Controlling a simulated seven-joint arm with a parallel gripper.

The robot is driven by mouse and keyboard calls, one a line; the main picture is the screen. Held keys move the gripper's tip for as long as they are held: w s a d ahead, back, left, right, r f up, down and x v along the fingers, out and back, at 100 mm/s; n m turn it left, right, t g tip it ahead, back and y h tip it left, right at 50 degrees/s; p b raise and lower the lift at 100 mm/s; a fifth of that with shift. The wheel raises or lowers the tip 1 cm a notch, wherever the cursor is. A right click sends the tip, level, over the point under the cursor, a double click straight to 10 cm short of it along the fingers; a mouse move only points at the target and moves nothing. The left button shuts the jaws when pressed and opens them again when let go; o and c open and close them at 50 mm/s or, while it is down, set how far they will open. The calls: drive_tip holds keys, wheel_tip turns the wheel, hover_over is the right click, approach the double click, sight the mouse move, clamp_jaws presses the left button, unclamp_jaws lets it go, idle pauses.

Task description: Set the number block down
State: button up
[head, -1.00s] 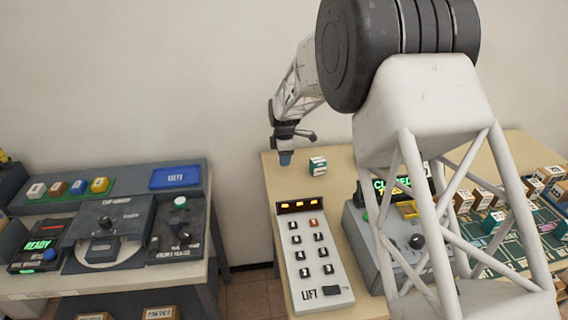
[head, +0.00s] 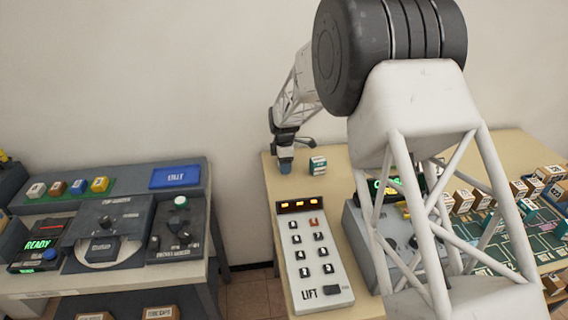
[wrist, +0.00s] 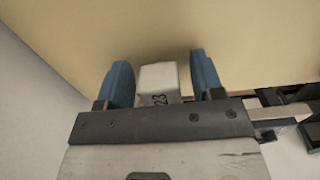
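A white block (wrist: 160,84) with a dark number, which looks like 23, is between the two blue fingertips of my gripper (wrist: 163,82) in the wrist view. A narrow gap shows on each side of it, clearer on the right, so the fingers look open around it. In the head view my gripper (head: 285,166) points down at the back left corner of the tan table (head: 345,160). The block between the fingers is hidden there, and its contact with the table cannot be made out.
A green and white block (head: 317,165) stands just right of my gripper. The lift keypad (head: 315,255) lies in front, with a grey console (head: 365,225) to its right. Several blocks stand around a green board (head: 500,240) at the right. A dark desk (head: 110,220) is at the left.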

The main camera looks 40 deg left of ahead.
wheel_tip(320, 180, up, 12)
drive_tip(key=shift+r, duration=0.15)
idle(0.8)
drive_tip(key=shift+d, duration=0.1)
idle(0.8)
drive_tip(key=s+d+r+m, duration=0.1)
drive_tip(key=d+r+m, duration=0.4)
drive_tip(key=d, duration=0.8)
drive_tip(key=s+d+r+m+t, duration=0.1)
drive_tip(key=s+d+r+m, duration=0.15)
drive_tip(key=d+r, duration=0.75)
drive_tip(key=s+d+r+m, duration=0.15)
drive_tip(key=d+m, duration=0.35)
drive_tip(key=d, duration=1.2)
drive_tip(key=s+d+r+m, duration=0.2)
drive_tip(key=s+d+m, duration=0.25)
drive_tip(key=d, duration=0.65)
drive_tip(key=s+d+f+m, duration=0.1)
drive_tip(key=s+d+m, duration=0.2)
drive_tip(key=s+d, duration=0.3)
drive_tip(key=s+d+f+m+t, duration=0.1)
drive_tip(key=s+d+f+m, duration=0.1)
drive_tip(key=s+d, duration=0.4)
drive_tip(key=s+d+f+m, duration=0.1)
drive_tip(key=s+d+m, duration=0.4)
drive_tip(key=s, duration=0.8)
drive_tip(key=shift+s+d+f+t, duration=0.3)
drive_tip(key=shift+d+f, duration=0.1)
drive_tip(key=shift+d, duration=0.7)
